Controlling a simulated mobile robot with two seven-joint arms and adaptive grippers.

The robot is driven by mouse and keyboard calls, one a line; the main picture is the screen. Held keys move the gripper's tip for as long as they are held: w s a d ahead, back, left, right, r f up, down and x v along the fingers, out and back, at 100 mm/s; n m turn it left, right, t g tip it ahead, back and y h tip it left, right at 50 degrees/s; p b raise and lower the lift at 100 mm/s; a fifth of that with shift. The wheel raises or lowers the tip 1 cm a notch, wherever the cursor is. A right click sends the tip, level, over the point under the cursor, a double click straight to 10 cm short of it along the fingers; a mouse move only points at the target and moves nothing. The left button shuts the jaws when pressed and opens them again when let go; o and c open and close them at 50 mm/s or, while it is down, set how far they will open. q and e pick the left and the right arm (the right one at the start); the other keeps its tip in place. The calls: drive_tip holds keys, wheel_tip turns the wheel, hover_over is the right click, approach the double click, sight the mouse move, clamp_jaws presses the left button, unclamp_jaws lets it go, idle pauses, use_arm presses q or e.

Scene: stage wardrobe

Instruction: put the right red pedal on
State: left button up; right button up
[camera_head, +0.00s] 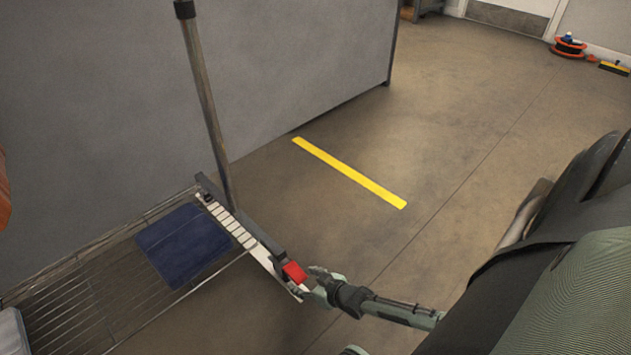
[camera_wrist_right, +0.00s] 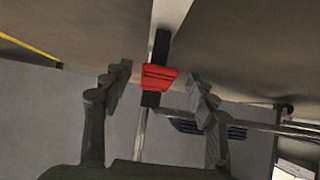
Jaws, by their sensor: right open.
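The red pedal (camera_head: 294,272) sits at the near end of the low bar of the wheeled rack, beside a white strip. In the right wrist view the red pedal (camera_wrist_right: 159,78) lies ahead of and between the two fingers, on a dark mount. My right gripper (camera_head: 318,286) is open, just to the right of the pedal in the head view. Its fingers (camera_wrist_right: 160,95) in the right wrist view are apart with nothing between them that I can see gripped. Whether a finger touches the pedal cannot be told. My left gripper is not in view.
The rack has a wire shelf (camera_head: 85,297) with a dark blue mat (camera_head: 183,245) and an upright post (camera_head: 207,105). A grey panel (camera_head: 290,60) stands behind. A yellow floor strip (camera_head: 350,173) lies on open floor. An orange reel (camera_head: 569,46) is far off.

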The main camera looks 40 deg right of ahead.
drive_tip(key=v, duration=1.1)
drive_tip(key=shift+r, duration=0.15)
drive_tip(key=shift+s, duration=0.1)
